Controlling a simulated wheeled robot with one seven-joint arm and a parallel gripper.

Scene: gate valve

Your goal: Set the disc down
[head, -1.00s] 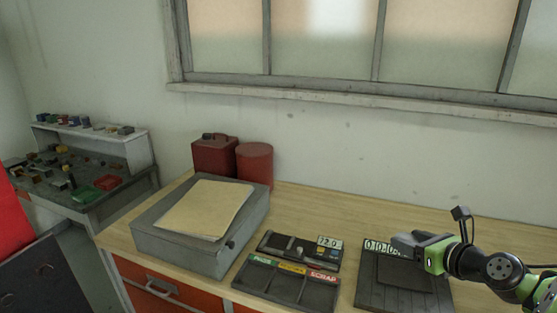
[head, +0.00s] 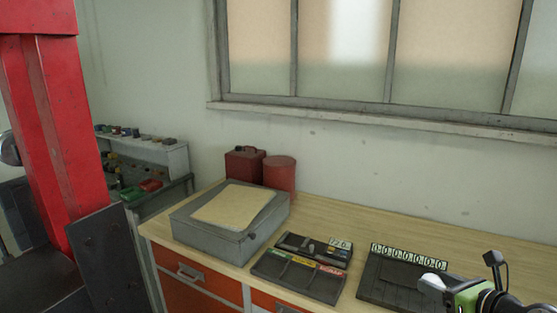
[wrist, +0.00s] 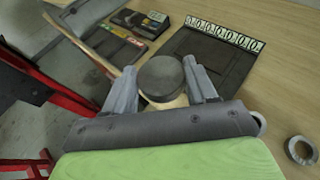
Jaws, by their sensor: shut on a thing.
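A dark grey round disc (wrist: 160,76) sits between the two fingers of my gripper (wrist: 162,84) in the wrist view. My gripper is shut on it, with a finger at either side. A paler tan part shows just below the disc; I cannot tell what it is. In the head view my gripper (head: 432,284) is at the lower right, in front of a dark flat plate with a digit display (head: 385,280); the disc cannot be made out there. The same plate (wrist: 205,62) lies beyond the disc in the wrist view.
A dark sorting tray (head: 296,279) with green, yellow and red labels lies left of the plate, a small display device (head: 312,248) behind it. A grey box (head: 215,238) and red cans (head: 280,175) stand farther left. A metal ring (wrist: 301,150) lies at right.

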